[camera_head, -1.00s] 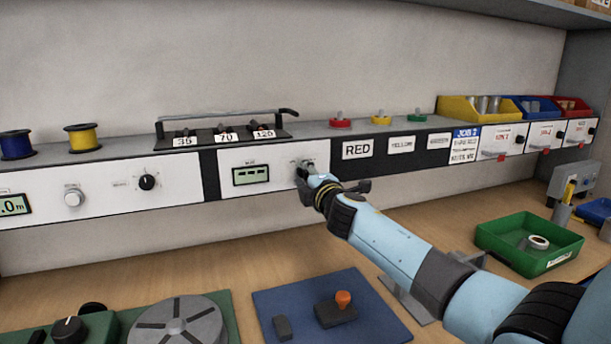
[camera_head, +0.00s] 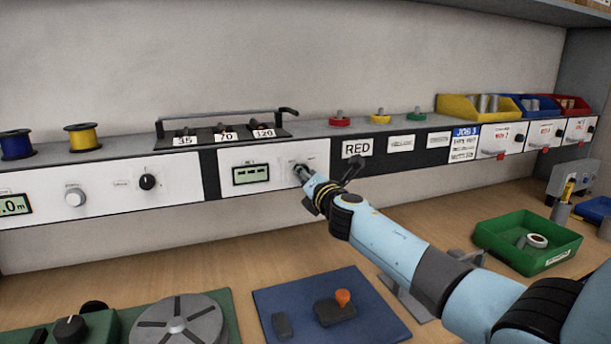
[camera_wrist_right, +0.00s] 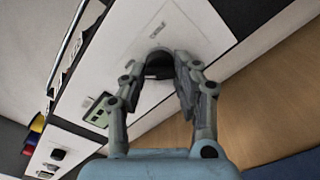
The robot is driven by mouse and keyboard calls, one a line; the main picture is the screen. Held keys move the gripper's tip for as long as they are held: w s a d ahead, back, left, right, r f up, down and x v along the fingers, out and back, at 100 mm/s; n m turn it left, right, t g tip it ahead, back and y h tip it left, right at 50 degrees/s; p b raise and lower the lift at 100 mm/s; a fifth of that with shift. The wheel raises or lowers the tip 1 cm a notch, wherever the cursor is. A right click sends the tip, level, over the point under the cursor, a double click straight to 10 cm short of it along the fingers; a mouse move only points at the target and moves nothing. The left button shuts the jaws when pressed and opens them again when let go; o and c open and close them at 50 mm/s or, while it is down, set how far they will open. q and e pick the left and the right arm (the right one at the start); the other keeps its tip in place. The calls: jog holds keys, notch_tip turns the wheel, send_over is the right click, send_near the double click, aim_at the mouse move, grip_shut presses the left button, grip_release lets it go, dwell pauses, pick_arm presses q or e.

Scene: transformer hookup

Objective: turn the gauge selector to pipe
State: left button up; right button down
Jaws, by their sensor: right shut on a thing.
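The gauge panel (camera_head: 230,158) is a white plate on the front of the long shelf, with a small green display (camera_head: 251,174) showing dashes. The gauge selector is a dark round knob to the right of the display; it shows in the right wrist view (camera_wrist_right: 158,62). My right gripper (camera_head: 304,172) reaches it from the lower right. In the right wrist view its two fingers (camera_wrist_right: 160,76) are closed on either side of the knob. The gripper mostly hides the knob in the head view, and its pointer and the labels cannot be read. My left gripper is out of view.
A rack (camera_head: 222,134) marked 35, 70 and 120 stands on the shelf above the gauge. Another panel with a black knob (camera_head: 147,182) is to the left. A blue mat (camera_head: 380,318) and a green tray (camera_head: 500,250) lie on the bench below.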

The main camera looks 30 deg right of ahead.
jog(key=shift+f, duration=0.15)
dwell(0.3)
jog(key=c, duration=1)
grip_release()
jog(key=v, duration=1.2)
